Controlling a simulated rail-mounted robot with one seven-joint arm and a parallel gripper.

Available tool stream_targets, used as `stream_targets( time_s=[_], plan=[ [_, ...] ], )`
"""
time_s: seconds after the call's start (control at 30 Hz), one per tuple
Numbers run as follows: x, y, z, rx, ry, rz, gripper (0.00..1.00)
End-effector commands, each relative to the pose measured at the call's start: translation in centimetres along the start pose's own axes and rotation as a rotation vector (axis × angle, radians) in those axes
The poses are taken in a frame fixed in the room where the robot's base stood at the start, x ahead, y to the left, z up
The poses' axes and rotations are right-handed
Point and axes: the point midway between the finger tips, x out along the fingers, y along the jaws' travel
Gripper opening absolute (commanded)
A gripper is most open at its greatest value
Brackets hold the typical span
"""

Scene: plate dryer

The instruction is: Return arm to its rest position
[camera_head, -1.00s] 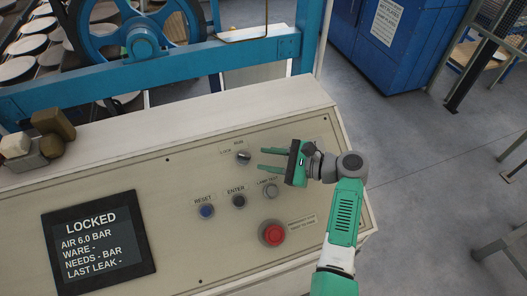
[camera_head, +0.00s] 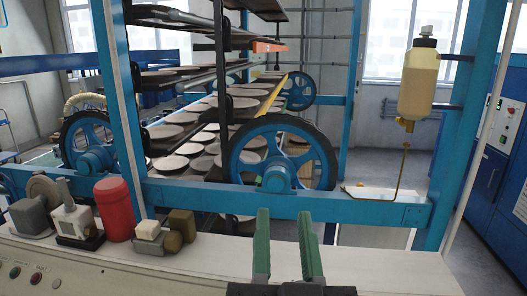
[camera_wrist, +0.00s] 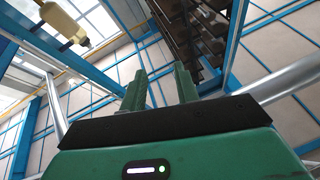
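My gripper (camera_head: 286,247) shows at the bottom middle of the head view, its two green fingers pointing up and apart with nothing between them. It is in front of the pale console top (camera_head: 370,264). In the wrist view my gripper (camera_wrist: 161,90) is also open and empty, with the tall frame and ceiling beyond it. The rest of my arm is hidden below the head view's edge.
Blue frame beams (camera_head: 330,208) cross behind the console, with a dark-rimmed blue wheel (camera_head: 236,163) and racks of plates beyond. A red canister (camera_head: 114,208) and several small blocks stand on the console's left. A yellowish bottle (camera_head: 417,85) hangs at right.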

Motion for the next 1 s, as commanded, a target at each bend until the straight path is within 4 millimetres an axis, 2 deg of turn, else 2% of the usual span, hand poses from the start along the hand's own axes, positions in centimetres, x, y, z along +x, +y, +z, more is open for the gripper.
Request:
stream_targets(
  time_s=[0.03, 0.1, 0.13, 0.2, 0.4, 0.5, 0.6, 0.67, 1.0],
  plan=[
    [-1.9, -1.8, -2.8, -0.070, 0.085, -0.013, 0.31],
    [-4.9, -3.9, -6.7, -0.172, 0.209, -0.016, 0.31],
    [-3.3, -4.2, -9.7, -0.175, 0.206, -0.012, 0.31],
    [-1.4, -4.6, -13.1, -0.168, 0.197, -0.011, 0.31],
    [2.5, -6.1, -21.6, -0.154, 0.191, -0.015, 0.31],
    [4.0, -6.6, -24.9, -0.150, 0.189, -0.017, 0.31],
    [4.9, -7.0, -26.7, -0.146, 0.188, -0.018, 0.31],
    [5.1, -7.0, -27.2, -0.145, 0.187, -0.018, 0.31],
    [5.0, -7.0, -27.0, -0.143, 0.187, -0.019, 0.31]
  ],
)
